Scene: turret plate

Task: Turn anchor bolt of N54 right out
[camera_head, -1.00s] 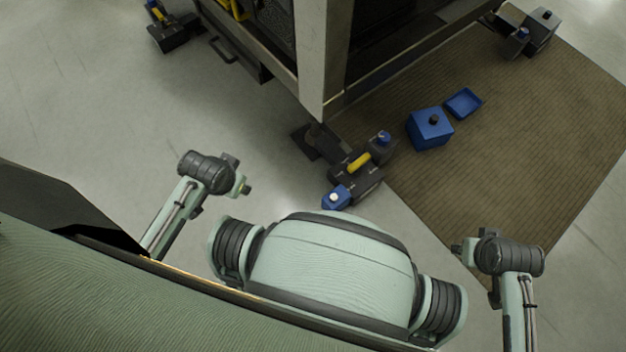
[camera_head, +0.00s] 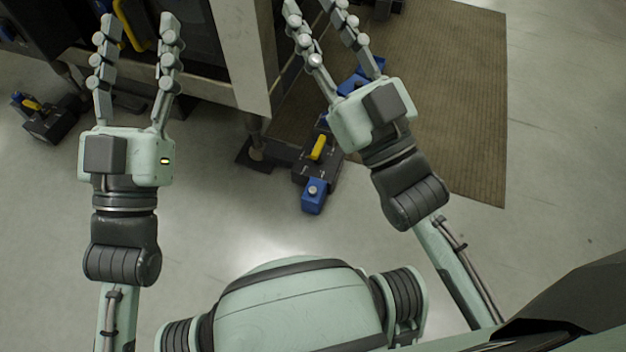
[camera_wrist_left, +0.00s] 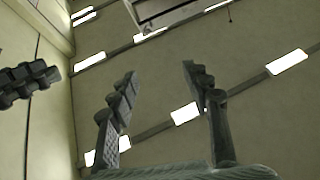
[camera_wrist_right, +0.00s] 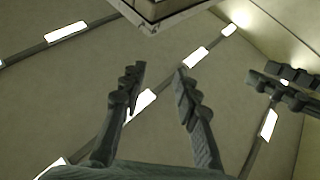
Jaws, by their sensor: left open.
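Dark foot assemblies stand on the floor by the machine; no N54 label is readable, and I cannot tell which part is its anchor bolt. The near foot assembly (camera_head: 305,169) has a yellow bar (camera_head: 318,147) and a blue block (camera_head: 313,196) with a pale round top. Another foot assembly (camera_head: 47,124) stands at the left. My left gripper (camera_head: 137,25) is raised in the head view, fingers spread and empty. My right gripper (camera_head: 311,8) is also raised, open and empty, partly covering blue boxes (camera_head: 366,70). Both wrist views show spread, empty fingers against the ceiling.
The machine cabinet (camera_head: 225,60) fills the upper left, its corner above the near foot. A brown mat (camera_head: 455,110) lies to the right. The grey floor (camera_head: 205,215) in front is clear. Ceiling lights (camera_wrist_left: 185,114) show in the left wrist view.

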